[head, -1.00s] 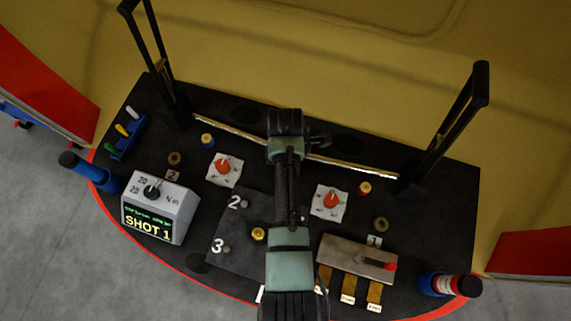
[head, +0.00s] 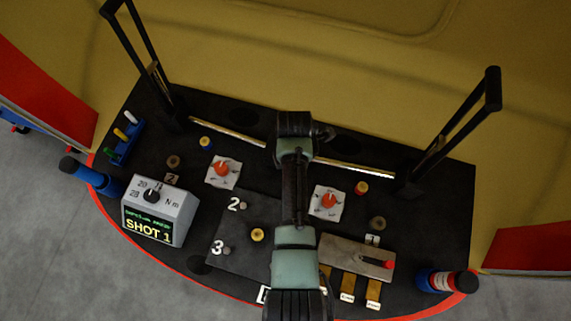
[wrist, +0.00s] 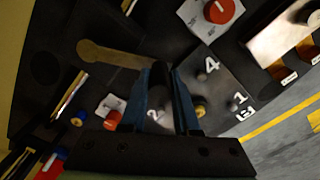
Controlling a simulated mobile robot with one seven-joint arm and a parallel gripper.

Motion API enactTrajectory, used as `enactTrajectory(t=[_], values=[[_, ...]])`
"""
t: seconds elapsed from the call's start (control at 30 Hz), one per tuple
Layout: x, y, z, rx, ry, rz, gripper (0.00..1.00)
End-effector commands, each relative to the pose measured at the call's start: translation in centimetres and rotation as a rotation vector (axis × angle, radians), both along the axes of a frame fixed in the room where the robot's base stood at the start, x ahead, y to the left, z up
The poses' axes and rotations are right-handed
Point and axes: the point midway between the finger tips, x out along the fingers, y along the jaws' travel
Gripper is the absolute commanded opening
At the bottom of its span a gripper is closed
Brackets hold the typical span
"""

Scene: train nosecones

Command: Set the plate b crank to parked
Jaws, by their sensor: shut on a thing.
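In the wrist view, a flat brownish crank arm (wrist: 112,56) has a rounded end at upper left and runs toward my fingers over the dark board. My gripper (wrist: 160,72) has its two blue fingers closed on a dark upright post (wrist: 159,76), which seems to be the crank's handle. Where post and arm join is hidden by the fingers. In the head view, my arm covers the crank and the fingertips. I see no readable plate b or parked mark.
Two white plates with red knobs (head: 221,168) (head: 329,200) flank my arm. A grey box (head: 160,212) reads SHOT 1. Tall black handles (head: 140,55) (head: 460,125) rise at both sides. A metal plate (head: 345,254) with a red-tipped lever lies at front right.

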Motion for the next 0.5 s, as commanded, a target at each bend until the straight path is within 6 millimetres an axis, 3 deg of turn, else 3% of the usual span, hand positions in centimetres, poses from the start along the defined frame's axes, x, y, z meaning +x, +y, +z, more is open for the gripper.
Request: enactTrajectory(t=[0.33, 0.5], values=[[1.0, -3.4, 0.1, -0.001, 0.002, 0.319, 0.0], [2.0, -4.8, 0.0, -0.004, -0.001, 0.315, 0.0]])
